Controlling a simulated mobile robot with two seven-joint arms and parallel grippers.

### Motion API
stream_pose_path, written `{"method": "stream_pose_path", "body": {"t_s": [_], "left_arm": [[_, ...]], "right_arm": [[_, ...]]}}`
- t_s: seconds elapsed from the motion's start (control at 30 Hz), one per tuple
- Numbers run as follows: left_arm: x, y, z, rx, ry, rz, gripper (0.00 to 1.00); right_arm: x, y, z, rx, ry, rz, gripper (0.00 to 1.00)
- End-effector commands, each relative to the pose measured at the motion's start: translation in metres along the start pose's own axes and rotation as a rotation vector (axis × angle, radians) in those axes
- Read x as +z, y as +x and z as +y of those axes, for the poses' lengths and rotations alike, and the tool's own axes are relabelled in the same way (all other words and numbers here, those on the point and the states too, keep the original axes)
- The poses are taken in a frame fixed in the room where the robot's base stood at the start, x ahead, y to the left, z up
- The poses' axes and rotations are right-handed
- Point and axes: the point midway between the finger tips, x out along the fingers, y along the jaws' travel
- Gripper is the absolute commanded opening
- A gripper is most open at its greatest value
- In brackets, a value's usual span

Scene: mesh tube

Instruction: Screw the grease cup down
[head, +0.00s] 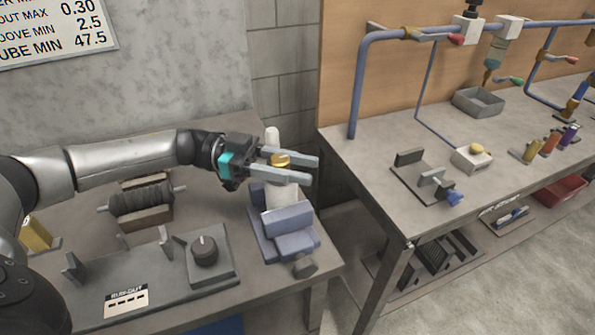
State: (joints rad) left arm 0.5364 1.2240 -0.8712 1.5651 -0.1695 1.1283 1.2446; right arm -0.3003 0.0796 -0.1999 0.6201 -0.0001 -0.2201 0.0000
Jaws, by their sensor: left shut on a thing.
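A gold round cap (279,160), which looks like the grease cup, sits on top of a pale upright body (283,195). The body stands in a blue-grey vise (287,228) at the right end of the near bench. My left gripper (314,171) reaches in from the left, its two grey fingers level at the cap's height. The fingers are shut on the cap, one on the far side and one on the near side. The near finger hides the cap's lower part and the joint below it. My right gripper is not in view.
On the near bench (218,292) are a dark knob box (205,250), a fixture labelled RUN-OUT (132,296) and a ribbed roller (142,200). A pale rounded post (271,137) rises behind the cap. A gap separates this bench from the right bench (375,183) with blue pipes (357,95).

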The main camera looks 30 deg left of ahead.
Motion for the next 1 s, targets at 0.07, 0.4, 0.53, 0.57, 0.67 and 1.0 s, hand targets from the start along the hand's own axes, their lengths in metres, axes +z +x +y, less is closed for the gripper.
{"method": "stream_pose_path", "body": {"t_s": [0.07,0.4,0.53,0.57,0.67,1.0], "left_arm": [[-0.001,0.001,0.0,0.073,0.006,0.006,0.0],[-0.001,0.0,0.009,0.349,0.003,0.007,0.0],[-0.001,-0.001,0.012,0.422,0.003,0.007,0.0],[-0.001,-0.001,0.013,0.436,0.003,0.008,0.0],[-0.001,-0.002,0.014,0.475,0.001,0.007,0.0],[-0.002,-0.003,0.016,0.528,0.0,0.008,0.0]], "right_arm": [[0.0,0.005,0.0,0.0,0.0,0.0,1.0],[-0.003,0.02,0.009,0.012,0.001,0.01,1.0],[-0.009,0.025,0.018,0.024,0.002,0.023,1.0],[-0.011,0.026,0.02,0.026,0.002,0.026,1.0],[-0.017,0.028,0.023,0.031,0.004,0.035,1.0],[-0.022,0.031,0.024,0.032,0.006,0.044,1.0]]}}
